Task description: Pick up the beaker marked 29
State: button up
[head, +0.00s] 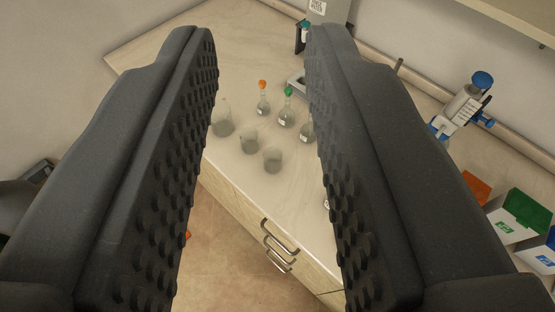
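My gripper (262,60) is open and empty, its two black studded fingers framing the view above the bench. Several glass beakers stand on the bench between the fingers. One beaker (273,160) is nearest the front edge, another beaker (249,142) is just behind it to the left, and a larger beaker (223,124) is partly hidden by the left finger. No marking on any beaker is readable, so I cannot tell which is 29.
Behind the beakers stand an orange-stoppered flask (263,104), a green-stoppered flask (287,112) and another flask (307,132) partly behind the right finger. A blue-topped dispenser (462,108) and coloured boxes (520,215) are at right. Drawer handles (278,245) show below the bench (160,55).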

aim_at(272, 155)
jog(key=z, duration=1.2)
jog(key=k, duration=0.9)
jog(key=u, duration=0.9)
jog(key=i, duration=1)
